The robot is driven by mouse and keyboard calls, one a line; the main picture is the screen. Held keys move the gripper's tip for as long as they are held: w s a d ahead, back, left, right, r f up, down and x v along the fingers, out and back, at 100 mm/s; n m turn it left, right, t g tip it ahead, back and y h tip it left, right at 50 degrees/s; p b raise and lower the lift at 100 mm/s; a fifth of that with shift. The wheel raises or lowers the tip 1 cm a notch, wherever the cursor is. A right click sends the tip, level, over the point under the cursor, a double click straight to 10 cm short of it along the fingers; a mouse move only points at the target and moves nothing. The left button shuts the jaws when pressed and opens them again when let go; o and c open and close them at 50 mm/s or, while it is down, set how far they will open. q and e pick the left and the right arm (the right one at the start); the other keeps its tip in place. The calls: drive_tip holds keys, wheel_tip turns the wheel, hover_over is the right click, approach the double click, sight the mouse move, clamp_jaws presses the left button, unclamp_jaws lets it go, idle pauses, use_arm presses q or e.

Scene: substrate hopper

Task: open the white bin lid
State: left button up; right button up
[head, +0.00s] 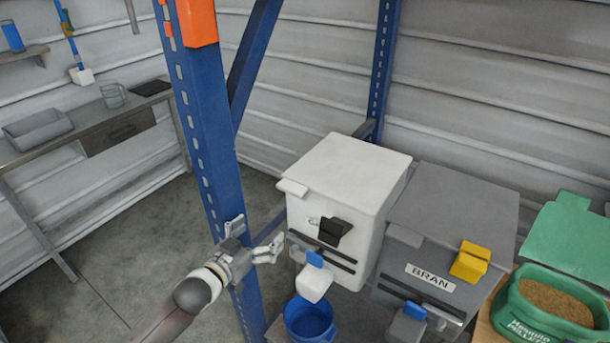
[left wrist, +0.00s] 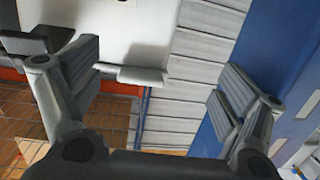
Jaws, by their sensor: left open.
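The white bin (head: 305,215) stands on the rack with its white lid (head: 352,168) lying flat and closed on top. A small white tab (head: 292,187) sticks out from the lid's left front edge. My left gripper (head: 257,236) is open and empty, to the left of the bin and lower than the tab, apart from both. In the left wrist view, the tab (left wrist: 130,75) shows between the spread fingers (left wrist: 155,88), nearer the left finger, with the white bin (left wrist: 130,28) behind it. My right gripper is not in view.
A blue rack post (head: 205,130) rises just behind my left gripper. A grey BRAN bin (head: 455,205) with a yellow handle (head: 470,262) stands right of the white bin. A blue bucket (head: 309,318) sits below the white chute. A green sack (head: 550,305) is at far right.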

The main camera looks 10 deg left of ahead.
use_arm(q)
drive_tip(key=m+t+h, duration=0.1)
drive_tip(key=h, duration=0.1)
approach(294, 184)
drive_tip(key=s, duration=0.2)
drive_tip(key=x, duration=0.3)
drive_tip(key=p+x, duration=0.1)
drive_tip(key=x, duration=0.3)
drive_tip(key=p+x, duration=0.1)
drive_tip(key=x, duration=0.2)
drive_tip(key=shift+w+a+f, duration=0.1)
drive_tip(key=shift+w+a, duration=0.15)
drive_tip(key=shift+w, duration=0.1)
drive_tip(key=c, duration=1.4)
drive_tip(key=shift+c, duration=0.3)
